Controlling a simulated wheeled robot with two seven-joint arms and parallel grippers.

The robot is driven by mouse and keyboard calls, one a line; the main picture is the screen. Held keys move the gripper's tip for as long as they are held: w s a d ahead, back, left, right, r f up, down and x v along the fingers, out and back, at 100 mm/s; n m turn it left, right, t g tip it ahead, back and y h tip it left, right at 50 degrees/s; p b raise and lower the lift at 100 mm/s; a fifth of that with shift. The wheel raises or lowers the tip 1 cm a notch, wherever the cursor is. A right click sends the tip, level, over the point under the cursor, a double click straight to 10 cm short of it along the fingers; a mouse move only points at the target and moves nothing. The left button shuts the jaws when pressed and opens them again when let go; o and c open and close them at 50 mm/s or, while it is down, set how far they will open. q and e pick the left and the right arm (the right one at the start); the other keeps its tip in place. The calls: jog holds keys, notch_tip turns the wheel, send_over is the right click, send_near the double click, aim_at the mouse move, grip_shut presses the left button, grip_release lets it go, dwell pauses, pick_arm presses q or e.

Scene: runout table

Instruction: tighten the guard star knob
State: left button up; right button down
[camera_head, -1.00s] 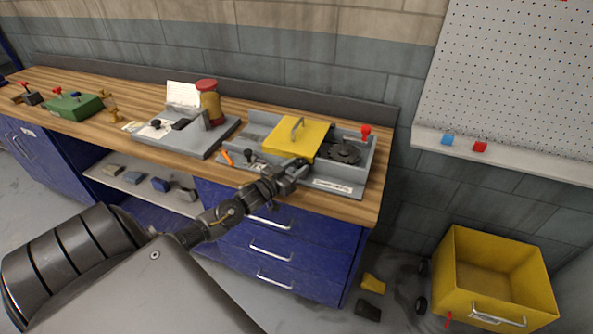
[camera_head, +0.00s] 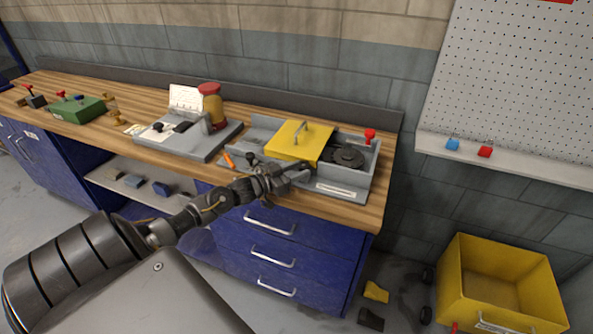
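The grey machine (camera_head: 347,192) with a yellow guard (camera_head: 297,139) stands at the right end of the wooden bench. The guard has a metal handle on top. A dark round disc (camera_head: 346,157) shows beside it. A small black knob (camera_head: 252,158) stands at the machine's front left; I cannot tell if it is the star knob. My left gripper (camera_head: 298,176) is at the machine's front edge, just right of and below the black knob. Its fingers are too small and dark to tell if they are open. My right gripper is not in view.
A red knob (camera_head: 370,135) stands at the machine's right. A grey fixture (camera_head: 180,147) with a red-topped yellow cylinder (camera_head: 212,104) is to the left. A green box (camera_head: 77,109) is farther left. A yellow crate (camera_head: 500,285) stands on the floor at right.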

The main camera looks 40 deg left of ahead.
pick_arm(q)
jog(key=o, duration=0.4)
jog(key=shift+o, duration=0.2)
jog(key=shift+r, duration=0.15)
jog(key=shift+a, duration=0.1)
